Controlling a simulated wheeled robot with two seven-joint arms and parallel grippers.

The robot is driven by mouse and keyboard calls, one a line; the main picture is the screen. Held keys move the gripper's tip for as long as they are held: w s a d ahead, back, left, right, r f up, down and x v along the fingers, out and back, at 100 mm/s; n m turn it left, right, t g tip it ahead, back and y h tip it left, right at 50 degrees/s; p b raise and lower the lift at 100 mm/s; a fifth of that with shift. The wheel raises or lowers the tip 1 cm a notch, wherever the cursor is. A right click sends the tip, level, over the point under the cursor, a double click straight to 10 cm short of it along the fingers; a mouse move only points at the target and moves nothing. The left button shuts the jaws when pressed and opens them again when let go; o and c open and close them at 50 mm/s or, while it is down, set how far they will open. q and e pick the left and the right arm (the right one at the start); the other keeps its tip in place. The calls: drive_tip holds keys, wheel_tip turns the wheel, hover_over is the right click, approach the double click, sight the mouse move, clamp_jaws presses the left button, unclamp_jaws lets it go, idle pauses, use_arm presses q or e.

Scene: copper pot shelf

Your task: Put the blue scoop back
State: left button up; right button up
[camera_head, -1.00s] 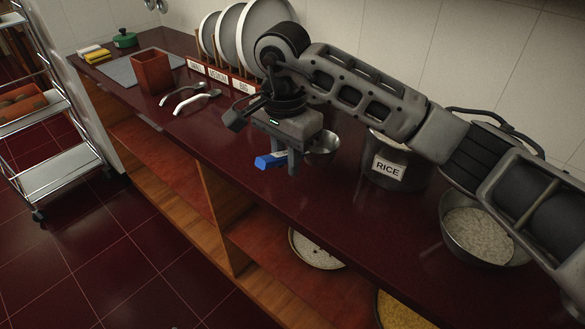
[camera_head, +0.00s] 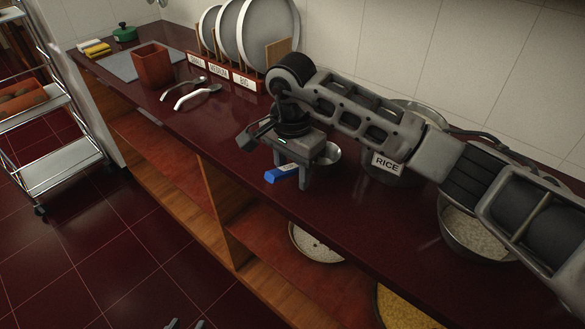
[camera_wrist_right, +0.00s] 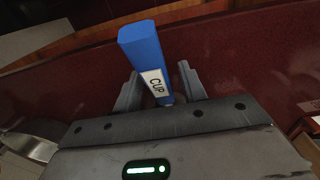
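The blue scoop has a blue handle (camera_head: 281,174), labelled CUP in the wrist view (camera_wrist_right: 146,55), and a small metal cup (camera_head: 330,153) behind my right gripper. My right gripper (camera_head: 292,180) has its fingers on both sides of the handle and holds the scoop above the dark red counter. In the wrist view the handle sticks out between the fingers (camera_wrist_right: 160,82), and the cup is hidden under the gripper body. Only the tips of my left gripper (camera_head: 186,324) show at the bottom edge, apart and empty above the floor.
A pot labelled RICE (camera_head: 387,166) and a bowl of white grains (camera_head: 447,225) stand on the right. The counter front (camera_head: 215,125) is clear.

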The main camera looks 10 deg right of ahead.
wheel_tip(320, 180, up, 12)
drive_tip(key=b, duration=0.1)
drive_tip(key=shift+r, duration=0.25)
idle(0.4)
drive_tip(key=shift+a, duration=0.1)
wheel_tip(320, 180, down, 12)
drive_tip(key=shift+f+p, duration=0.15)
drive_tip(key=shift+p, duration=0.5)
wheel_tip(320, 180, up, 3)
drive_tip(key=shift+f+b, duration=0.15)
drive_tip(key=shift+b, duration=0.3)
drive_tip(key=shift+r, duration=0.5)
